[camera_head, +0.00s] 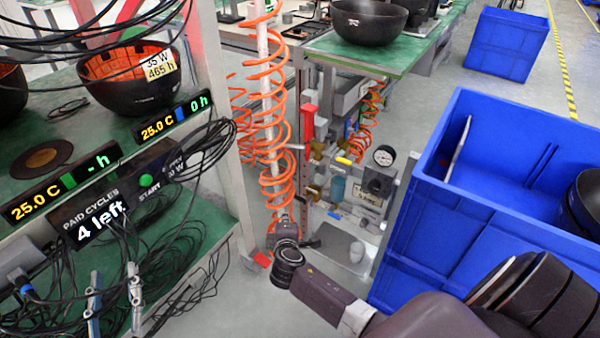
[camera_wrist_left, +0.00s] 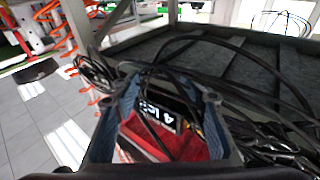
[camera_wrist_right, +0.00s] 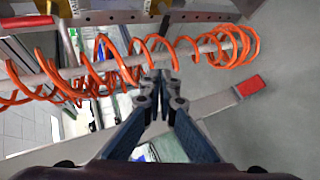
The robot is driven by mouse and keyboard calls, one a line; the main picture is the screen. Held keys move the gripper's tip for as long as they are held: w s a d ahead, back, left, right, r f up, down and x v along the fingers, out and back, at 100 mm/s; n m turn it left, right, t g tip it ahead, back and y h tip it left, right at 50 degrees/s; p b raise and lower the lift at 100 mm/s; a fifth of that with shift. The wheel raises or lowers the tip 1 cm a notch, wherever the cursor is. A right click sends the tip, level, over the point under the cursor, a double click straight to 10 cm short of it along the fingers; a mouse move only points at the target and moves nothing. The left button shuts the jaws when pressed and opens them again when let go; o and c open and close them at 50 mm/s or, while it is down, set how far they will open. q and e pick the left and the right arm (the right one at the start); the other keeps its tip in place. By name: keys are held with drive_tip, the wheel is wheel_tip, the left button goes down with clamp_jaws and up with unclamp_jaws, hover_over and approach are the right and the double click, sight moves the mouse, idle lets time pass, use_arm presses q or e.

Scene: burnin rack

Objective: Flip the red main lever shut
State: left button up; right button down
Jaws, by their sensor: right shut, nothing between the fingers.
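A red lever (camera_head: 307,122) stands upright on the air fittings panel beyond the orange coiled hose. In the right wrist view a red handle (camera_wrist_right: 28,22) shows at the upper left near brass fittings; I cannot tell whether it is the same lever. My right gripper (camera_head: 284,222) is shut and empty, below and nearer than the red lever and apart from it. Its closed fingertips (camera_wrist_right: 160,82) point toward the orange coil in the right wrist view. My left gripper (camera_head: 114,290) is open among black cables at the lower left; it also shows in the left wrist view (camera_wrist_left: 160,105).
The orange coiled hose (camera_head: 272,130) hangs between the rack and the panel. A pressure gauge (camera_head: 384,155) sits right of the lever. A blue crate (camera_head: 440,225) fills the right side. Black cables (camera_head: 200,250) clutter the rack's lower shelf. A red-tipped foot (camera_wrist_right: 250,86) is near the floor.

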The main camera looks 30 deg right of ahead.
use_arm(q)
drive_tip(key=s+a+r+t+h+b, duration=0.1)
drive_tip(key=s+r+t+b, duration=0.2)
drive_tip(key=r, duration=0.6)
drive_tip(key=s+a+r+t+h+b, duration=0.1)
drive_tip(key=s+r+t+b, duration=0.2)
drive_tip(key=s+r, duration=0.3)
wheel_tip(320, 180, up, 3)
drive_tip(key=shift+s+b, duration=0.3)
drive_tip(key=shift+s, duration=0.1)
use_arm(e)
drive_tip(key=w+d+r+t+h, duration=0.1)
drive_tip(key=r+h, duration=0.1)
drive_tip(key=r, duration=0.6)
drive_tip(key=w+d+r+t+h, duration=0.1)
drive_tip(key=w+r+t+h, duration=0.1)
drive_tip(key=r, duration=0.5)
drive_tip(key=shift+w+d+r+m+h, duration=0.3)
drive_tip(key=shift+d+r, duration=0.05)
drive_tip(key=shift+d, duration=0.05)
use_arm(q)
drive_tip(key=shift+t, duration=0.3)
